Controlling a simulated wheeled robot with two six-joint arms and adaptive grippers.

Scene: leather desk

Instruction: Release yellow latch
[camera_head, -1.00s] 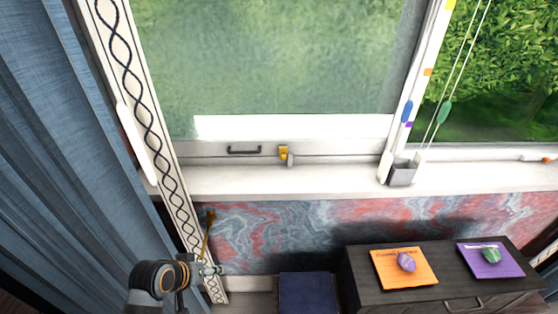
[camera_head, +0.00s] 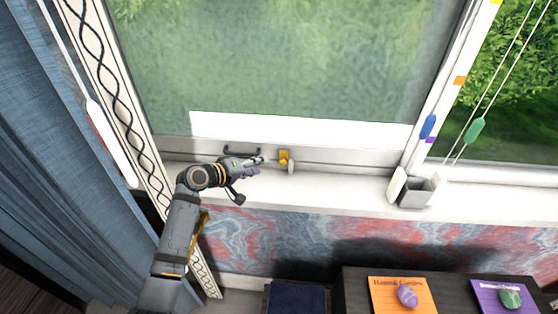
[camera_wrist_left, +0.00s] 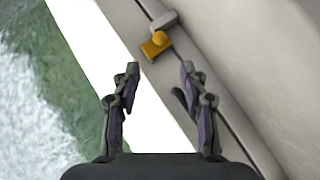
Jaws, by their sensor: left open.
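The yellow latch (camera_head: 284,157) sits on the bottom rail of the window sash, with a small grey piece beside it. It also shows in the left wrist view (camera_wrist_left: 156,44), ahead of the fingertips and a little left of the middle between them. My left gripper (camera_head: 262,164) is just left of the latch in the head view, apart from it. In the left wrist view its two fingers (camera_wrist_left: 159,72) are spread with nothing between them. My right gripper is not in view.
The white sill (camera_head: 330,187) runs below. A grey holder (camera_head: 414,192) stands on it to the right. A blue curtain (camera_head: 40,170) hangs at the left; a dark cabinet (camera_head: 352,283) stands below right.

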